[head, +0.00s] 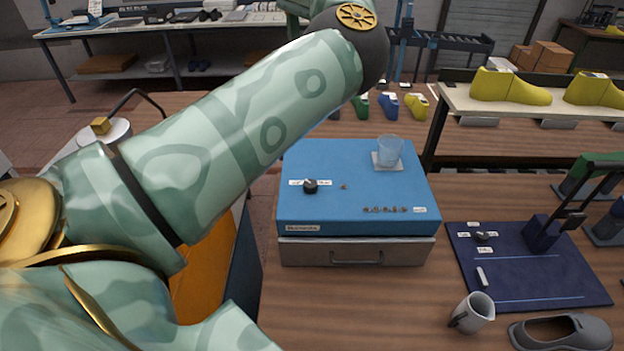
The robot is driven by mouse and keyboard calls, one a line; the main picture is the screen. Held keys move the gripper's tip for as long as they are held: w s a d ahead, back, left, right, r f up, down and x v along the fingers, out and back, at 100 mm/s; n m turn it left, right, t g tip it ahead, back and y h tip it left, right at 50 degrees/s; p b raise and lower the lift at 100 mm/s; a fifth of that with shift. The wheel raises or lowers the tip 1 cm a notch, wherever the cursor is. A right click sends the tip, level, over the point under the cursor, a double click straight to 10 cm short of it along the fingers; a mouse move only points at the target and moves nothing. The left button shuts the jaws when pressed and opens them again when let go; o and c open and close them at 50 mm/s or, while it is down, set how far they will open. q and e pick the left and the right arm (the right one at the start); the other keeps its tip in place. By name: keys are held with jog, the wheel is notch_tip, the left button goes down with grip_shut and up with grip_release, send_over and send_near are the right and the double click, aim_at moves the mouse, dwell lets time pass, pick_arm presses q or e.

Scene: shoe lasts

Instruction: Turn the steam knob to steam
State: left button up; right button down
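Two black knobs show in the head view. One knob (311,186) sits on top of the blue box (345,205), with small white labels on either side. The other knob (484,237) sits on the dark blue mat (530,275) at the right, with small white labels around it. The labels are too small to read, so I cannot tell which knob is the steam knob or its exact setting. My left arm crosses the view from the lower left to the top middle, but its gripper is out of view. My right gripper is not in view.
A clear cup (389,151) stands at the blue box's back right. A drawer (357,253) is below the box. Yellow shoe lasts (508,87) stand on a shelf behind.

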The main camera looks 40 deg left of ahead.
pick_arm(q)
notch_tip(320, 180, down, 9)
jog(key=b, duration=1.7)
send_near(311, 183)
jog(key=shift+g, duration=0.3)
jog(key=f+b, duration=0.1)
jog(key=f, duration=0.2)
jog(key=f+b, duration=0.1)
jog(key=f, duration=0.2)
jog(key=f+b, duration=0.1)
jog(key=f, duration=0.2)
jog(key=shift+w+b, duration=0.3)
jog(key=shift+w, duration=0.05)
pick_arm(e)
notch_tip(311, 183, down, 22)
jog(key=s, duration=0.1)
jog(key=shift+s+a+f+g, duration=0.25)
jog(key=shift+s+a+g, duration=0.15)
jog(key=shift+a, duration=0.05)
pick_arm(q)
jog(key=c, duration=1)
